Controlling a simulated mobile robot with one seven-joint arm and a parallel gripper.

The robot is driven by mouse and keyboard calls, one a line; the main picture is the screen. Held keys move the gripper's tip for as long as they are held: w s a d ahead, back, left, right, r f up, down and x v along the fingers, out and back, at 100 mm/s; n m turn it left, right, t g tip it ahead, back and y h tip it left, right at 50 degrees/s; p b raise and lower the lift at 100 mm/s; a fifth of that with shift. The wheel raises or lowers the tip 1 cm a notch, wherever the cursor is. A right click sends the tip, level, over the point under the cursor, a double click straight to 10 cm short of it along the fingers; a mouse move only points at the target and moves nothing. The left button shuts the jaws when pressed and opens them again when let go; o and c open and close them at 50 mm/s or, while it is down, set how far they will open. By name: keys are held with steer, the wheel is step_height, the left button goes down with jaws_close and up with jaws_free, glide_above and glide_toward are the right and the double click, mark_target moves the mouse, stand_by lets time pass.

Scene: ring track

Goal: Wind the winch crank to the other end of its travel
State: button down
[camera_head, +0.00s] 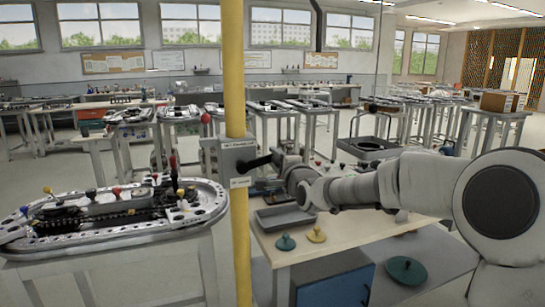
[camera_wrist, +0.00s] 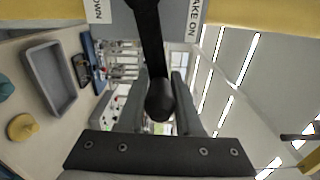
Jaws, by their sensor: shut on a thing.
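The winch is a grey box (camera_head: 238,157) on a yellow post (camera_head: 236,60), with small white labels on it. A lever with a red ball (camera_head: 206,118) rises at its left side. The black crank arm (camera_head: 256,162) sticks out to the right of the box towards my gripper (camera_head: 279,159). In the wrist view the black crank arm (camera_wrist: 149,35) comes down from the box at the top, and its rounded black knob (camera_wrist: 160,103) lies between the fingers of my gripper (camera_wrist: 162,88). My gripper is shut on the knob. The fingers partly hide it in the head view.
A workbench (camera_head: 355,240) below my arm carries a grey tray (camera_head: 284,217), a teal knob (camera_head: 285,242) and a yellow knob (camera_head: 316,235). A ring-track table (camera_head: 110,215) stands left of the post.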

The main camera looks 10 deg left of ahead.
steer(key=shift+f+m+b, duration=0.3)
steer(key=shift+f+m, duration=0.35)
steer(key=shift+m, duration=0.05)
steer(key=c, duration=0.6)
jaws_free()
steer(key=shift+s+d, duration=0.2)
steer(key=shift+p+v, duration=1.55)
steer(key=shift+v, duration=6.85)
